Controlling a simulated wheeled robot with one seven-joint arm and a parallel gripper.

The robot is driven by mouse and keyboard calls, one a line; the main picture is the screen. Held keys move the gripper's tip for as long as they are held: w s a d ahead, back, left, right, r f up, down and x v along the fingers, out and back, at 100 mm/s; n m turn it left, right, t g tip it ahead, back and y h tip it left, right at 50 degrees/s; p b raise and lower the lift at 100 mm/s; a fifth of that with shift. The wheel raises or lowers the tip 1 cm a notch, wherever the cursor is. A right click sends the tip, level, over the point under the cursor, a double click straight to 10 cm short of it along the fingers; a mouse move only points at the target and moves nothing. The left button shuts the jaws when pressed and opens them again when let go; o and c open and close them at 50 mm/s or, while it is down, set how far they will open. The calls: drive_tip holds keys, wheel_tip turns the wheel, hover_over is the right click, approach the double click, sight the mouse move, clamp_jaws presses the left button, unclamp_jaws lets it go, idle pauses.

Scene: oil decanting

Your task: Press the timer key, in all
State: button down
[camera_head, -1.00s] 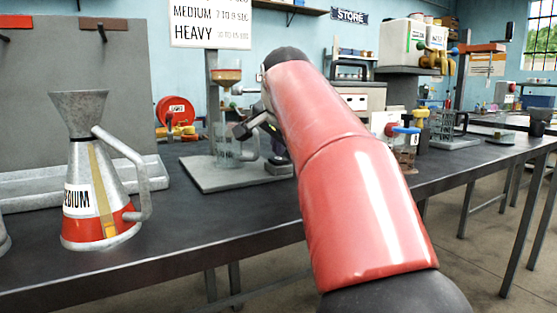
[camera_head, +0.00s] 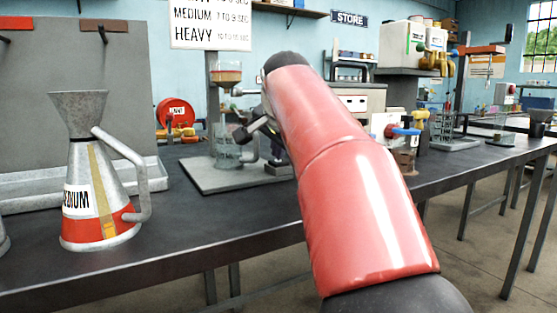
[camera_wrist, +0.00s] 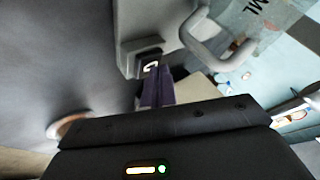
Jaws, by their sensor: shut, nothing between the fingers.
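The timer is a small grey block (camera_head: 279,168) at the right end of the test stand's base plate (camera_head: 215,181), partly behind my arm. In the wrist view a dark face with a pale round mark (camera_wrist: 150,66), which looks like the timer key, shows at the fingertips. My gripper (camera_wrist: 154,86) is shut and empty, pointing down at it. Fingertips and key look very close; I cannot tell whether they touch. In the head view my red arm hides most of the gripper. A glass jug (camera_head: 228,152) stands on the plate under a funnel of amber oil (camera_head: 227,75).
A metal can marked MEDIUM (camera_head: 95,200) stands at the left of the dark bench (camera_head: 190,240). A red reel (camera_head: 175,112) is behind the stand. The jug's handle (camera_wrist: 205,40) is close beside my gripper in the wrist view. The bench front is clear.

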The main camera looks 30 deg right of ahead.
sight(278, 162)
drive_tip(key=shift+r+p, duration=0.6)
drive_tip(key=shift+r, duration=0.1)
wheel_tip(278, 162, up, 5)
drive_tip(key=p, duration=0.5)
drive_tip(key=shift+r, duration=0.1)
idle(0.5)
